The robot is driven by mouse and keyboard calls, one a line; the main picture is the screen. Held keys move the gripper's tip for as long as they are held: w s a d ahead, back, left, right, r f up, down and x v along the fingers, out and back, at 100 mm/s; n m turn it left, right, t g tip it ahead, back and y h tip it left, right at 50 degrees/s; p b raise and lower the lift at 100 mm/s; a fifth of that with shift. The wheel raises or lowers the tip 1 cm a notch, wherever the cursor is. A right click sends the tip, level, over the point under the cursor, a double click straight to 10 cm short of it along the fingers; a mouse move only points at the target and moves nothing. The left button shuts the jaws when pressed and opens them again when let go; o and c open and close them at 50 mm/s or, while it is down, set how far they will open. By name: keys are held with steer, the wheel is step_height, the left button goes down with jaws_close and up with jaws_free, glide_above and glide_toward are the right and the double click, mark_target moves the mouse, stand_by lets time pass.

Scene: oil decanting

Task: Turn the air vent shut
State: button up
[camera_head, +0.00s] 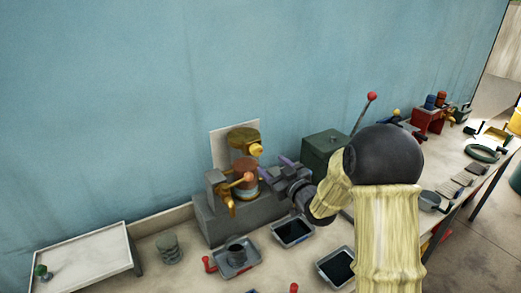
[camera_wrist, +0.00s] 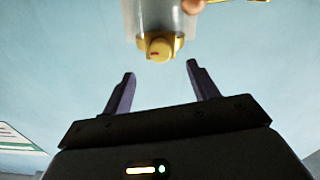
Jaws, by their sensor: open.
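A small yellow knob (camera_head: 256,149), which looks like the air vent, sticks out from the upper part of the brass and glass decanting vessel (camera_head: 245,139). In the wrist view the knob (camera_wrist: 160,48) has a small red mark and sits under a brass collar below a clear grey cylinder (camera_wrist: 159,15). My gripper (camera_head: 259,167) is to the right of the vessel with its purple fingers pointing at it. In the wrist view my gripper (camera_wrist: 161,70) is open and empty, with the knob ahead, centred between the fingertips. I cannot tell the exact gap. The vessel's far side is hidden.
A green box (camera_head: 322,150) stands right, beside my arm. The wall is close behind.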

mark_target(259, 153)
steer(key=p+x, duration=0.3)
steer(key=x, duration=0.4)
steer(key=shift+r, duration=0.1)
steer(key=shift+w+a, duration=0.3)
steer(key=shift+w, duration=0.15)
steer(key=c, duration=1)
